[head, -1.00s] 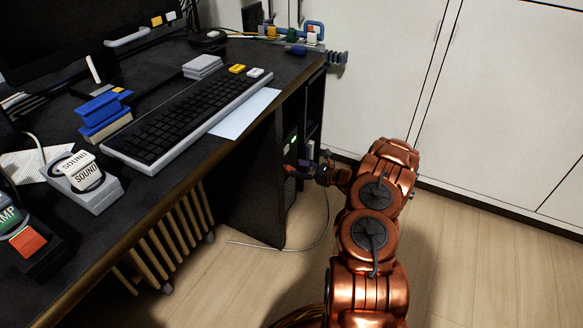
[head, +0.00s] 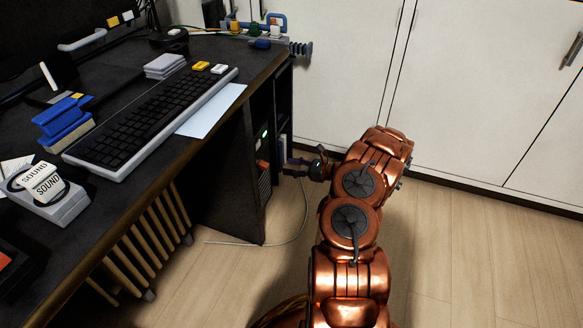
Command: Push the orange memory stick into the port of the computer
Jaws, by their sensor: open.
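The computer (head: 245,190) is a dark tower under the desk, with a green light on its front face. A small orange piece, which looks like the memory stick (head: 262,166), shows at that front below the light. It is too small to tell how deep it sits in a port. My gripper (head: 285,166) is open, just right of the orange piece, and looks apart from it. The port itself is not visible.
The desk (head: 150,165) overhangs the computer and carries a keyboard (head: 150,120). A thin cable (head: 303,215) loops on the floor near the tower. White cabinets (head: 480,100) stand behind my arm. The floor at the right is clear.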

